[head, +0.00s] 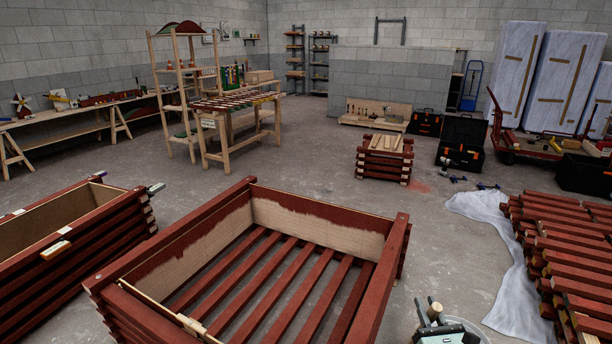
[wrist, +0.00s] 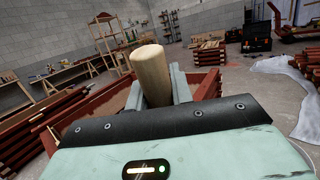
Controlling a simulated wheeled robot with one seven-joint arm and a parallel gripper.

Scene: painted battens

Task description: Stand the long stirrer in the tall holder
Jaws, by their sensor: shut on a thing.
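My gripper (head: 430,316) is at the bottom edge of the head view, right of the large red crate. It is shut on the long stirrer (head: 435,308), a round pale wooden stick. The stirrer's blunt end stands up between the two fingers in the wrist view (wrist: 152,75); its lower part is hidden. A round, pale grey rim (head: 468,326) shows just behind and right of my gripper, cut off by the frame edge. I cannot tell whether it is the tall holder, and no other clear holder shows.
The large red slatted crate (head: 398,250) fills the front middle. Another red crate (head: 120,232) stands at left. Red battens (head: 565,240) lie at right beside a white sheet (head: 505,270). A small batten stack (head: 385,165) stands farther back.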

